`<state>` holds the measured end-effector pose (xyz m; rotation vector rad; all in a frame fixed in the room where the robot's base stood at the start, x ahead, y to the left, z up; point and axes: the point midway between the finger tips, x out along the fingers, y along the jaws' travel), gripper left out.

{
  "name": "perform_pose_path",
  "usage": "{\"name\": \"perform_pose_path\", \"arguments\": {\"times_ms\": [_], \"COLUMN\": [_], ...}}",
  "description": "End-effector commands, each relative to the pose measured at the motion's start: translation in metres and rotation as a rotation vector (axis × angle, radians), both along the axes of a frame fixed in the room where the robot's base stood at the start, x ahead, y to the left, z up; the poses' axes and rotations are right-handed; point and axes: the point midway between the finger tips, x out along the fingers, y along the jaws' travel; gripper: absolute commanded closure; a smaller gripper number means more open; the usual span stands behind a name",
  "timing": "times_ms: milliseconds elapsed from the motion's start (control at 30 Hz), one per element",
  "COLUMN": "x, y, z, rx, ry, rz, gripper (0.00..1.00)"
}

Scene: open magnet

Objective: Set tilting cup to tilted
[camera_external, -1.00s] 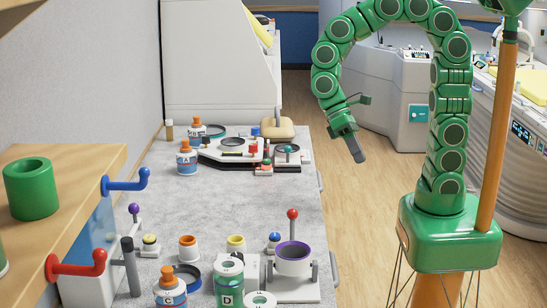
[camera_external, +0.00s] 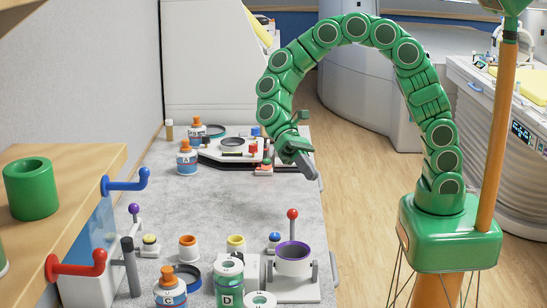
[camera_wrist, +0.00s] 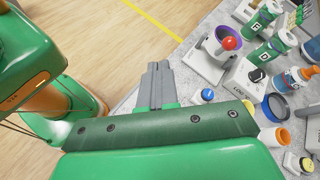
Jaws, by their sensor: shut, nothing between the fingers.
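The tilting cup (camera_external: 293,258) is a white cup with a purple rim, held between two posts on a white base near the table's right edge. A lever with a red ball (camera_external: 292,214) stands up behind it. The cup looks upright in the external view. In the wrist view the cup (camera_wrist: 217,48) is right of centre, with the red ball in front of it. My gripper (camera_external: 312,174) is shut and empty, above the table's right edge, behind the cup and apart from it. In the wrist view my gripper (camera_wrist: 154,70) points up the picture, left of the cup.
A blue button (camera_external: 275,237), an orange-rimmed cup (camera_external: 188,246), a yellow-rimmed cup (camera_external: 236,243) and green jar D (camera_external: 229,281) stand left of the tilting cup. A white device (camera_external: 232,150) stands at the back. The middle of the grey table (camera_external: 220,205) is clear.

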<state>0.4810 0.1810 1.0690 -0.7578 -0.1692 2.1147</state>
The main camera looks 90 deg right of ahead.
Motion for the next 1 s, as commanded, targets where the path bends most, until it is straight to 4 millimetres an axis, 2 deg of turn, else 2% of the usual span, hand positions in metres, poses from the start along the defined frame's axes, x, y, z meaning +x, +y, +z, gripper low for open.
{"name": "perform_pose_path", "arguments": {"times_ms": [600, 800, 1000], "x": [0.090, 0.108, 0.115], "y": [0.010, 0.009, 0.009], "z": [-0.036, -0.045, -0.048], "rx": [0.171, 0.208, 0.222], "ry": [0.194, 0.235, 0.250], "rz": [-0.177, -0.214, -0.227], "gripper": [1.00, 1.00, 1.00]}}
